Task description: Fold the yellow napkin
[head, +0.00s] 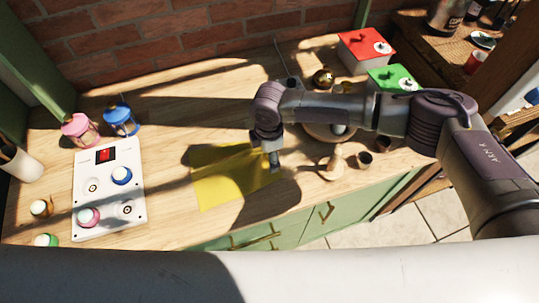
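The yellow napkin (224,184) lies on the wooden table near its front edge, in the middle of the head view. It looks mostly flat, and part of it is in shadow. My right arm comes in from the right, and my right gripper (272,162) points down at the napkin's right edge. The gripper covers part of that edge. I cannot tell whether its fingers are open, shut or holding cloth. My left gripper is not in view.
A white panel (108,213) with knobs stands left of the napkin, with pink (79,129) and blue (121,119) lanterns behind it. A wooden pestle-like piece (333,163) and small cups stand to the right. Red (366,48) and green (393,78) boxes are at the back right.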

